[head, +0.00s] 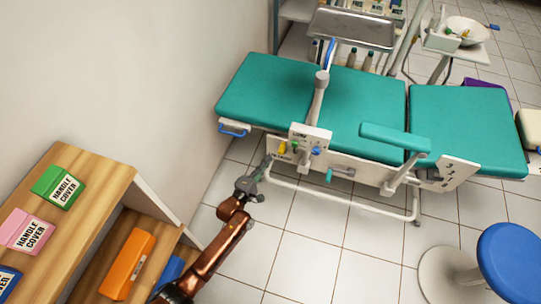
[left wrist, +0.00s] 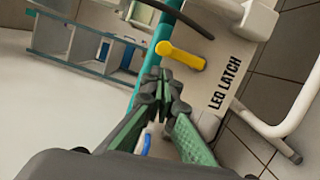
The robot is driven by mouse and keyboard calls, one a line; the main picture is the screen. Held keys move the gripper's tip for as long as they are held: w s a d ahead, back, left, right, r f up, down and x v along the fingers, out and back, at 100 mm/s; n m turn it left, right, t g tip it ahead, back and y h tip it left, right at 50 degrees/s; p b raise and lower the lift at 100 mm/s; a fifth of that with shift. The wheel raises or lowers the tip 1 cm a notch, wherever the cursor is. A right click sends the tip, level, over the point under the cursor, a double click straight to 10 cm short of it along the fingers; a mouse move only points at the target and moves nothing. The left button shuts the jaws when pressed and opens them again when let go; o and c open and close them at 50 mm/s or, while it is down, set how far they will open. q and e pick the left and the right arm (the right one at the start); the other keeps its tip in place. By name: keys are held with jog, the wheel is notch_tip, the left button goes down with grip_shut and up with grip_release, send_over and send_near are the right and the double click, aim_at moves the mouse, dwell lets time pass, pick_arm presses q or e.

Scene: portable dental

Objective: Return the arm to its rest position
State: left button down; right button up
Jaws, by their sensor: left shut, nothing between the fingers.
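My left arm comes in from the lower left of the head view, brown-red in colour. Its gripper (head: 264,168) is shut and empty, close to the side of the teal dental chair (head: 262,92), below a white control panel (head: 311,137). In the left wrist view the two green-and-black fingers (left wrist: 164,90) meet at their tips. A yellow lever (left wrist: 182,55) stands just beyond the tips on a white plate marked LEG LATCH (left wrist: 224,82). Whether the fingers touch the lever cannot be told. My right gripper is not in view.
A wooden shelf (head: 112,180) at the left holds green, pink and orange boxes. A metal tray (head: 352,28) hangs over the chair's far side. A blue stool (head: 510,262) stands at the lower right. The chair's white tube frame (head: 345,205) is near my gripper. Tiled floor is clear at the bottom middle.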

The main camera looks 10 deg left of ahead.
pick_arm(q)
jog(key=shift+v, duration=1.05)
jog(key=shift+s, duration=0.1)
